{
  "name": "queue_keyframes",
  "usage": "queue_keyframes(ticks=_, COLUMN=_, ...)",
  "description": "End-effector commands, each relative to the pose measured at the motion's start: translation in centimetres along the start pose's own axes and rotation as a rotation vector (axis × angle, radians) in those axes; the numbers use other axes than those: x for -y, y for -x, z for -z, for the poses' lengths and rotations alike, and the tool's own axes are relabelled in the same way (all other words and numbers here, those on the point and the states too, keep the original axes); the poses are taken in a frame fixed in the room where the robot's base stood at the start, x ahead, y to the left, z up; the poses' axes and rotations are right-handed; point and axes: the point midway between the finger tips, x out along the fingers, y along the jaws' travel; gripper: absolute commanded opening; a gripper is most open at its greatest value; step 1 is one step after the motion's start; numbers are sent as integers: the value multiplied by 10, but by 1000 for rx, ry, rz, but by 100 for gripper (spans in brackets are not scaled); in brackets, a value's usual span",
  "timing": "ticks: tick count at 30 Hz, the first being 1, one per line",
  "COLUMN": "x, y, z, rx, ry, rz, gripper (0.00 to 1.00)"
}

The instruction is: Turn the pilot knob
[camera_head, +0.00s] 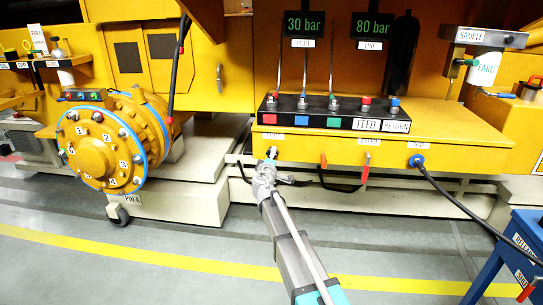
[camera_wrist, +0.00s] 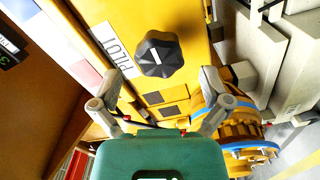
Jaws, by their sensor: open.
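The pilot knob (camera_wrist: 160,54) is a black, lobed knob with a white line on its face. It sits on the yellow panel beside a white PILOT label (camera_wrist: 117,50) in the wrist view. My gripper (camera_wrist: 162,85) is open, with one finger on each side below the knob in the picture. Nothing is between the fingers, and I see no contact with the knob. In the head view my gripper (camera_head: 267,168) reaches up to the front of the yellow console; the knob is hard to make out there behind the gripper tip.
The yellow console (camera_head: 460,118) carries a black strip (camera_head: 325,108) with several levers. A red-handled valve (camera_head: 365,172) and a blue hose fitting (camera_head: 416,160) are to the right. A round numbered flange (camera_head: 95,157) is at left. A blue table (camera_head: 520,240) stands front right. Front floor is clear.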

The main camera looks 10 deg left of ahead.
Motion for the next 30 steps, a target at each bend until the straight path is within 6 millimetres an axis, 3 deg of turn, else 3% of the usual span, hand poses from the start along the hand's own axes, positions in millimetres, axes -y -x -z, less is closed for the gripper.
queue_keyframes(ticks=9, x=0, y=55, z=-2, rx=0, ry=0, rz=0, gripper=97)
queue_keyframes(ticks=15, x=0, y=80, z=-1, rx=0, ry=0, rz=1, gripper=97)
queue_keyframes(ticks=21, x=0, y=90, z=-1, rx=1, ry=0, rz=0, gripper=97)
queue_keyframes(ticks=30, x=0, y=91, z=0, rx=1, ry=0, rz=0, gripper=97)
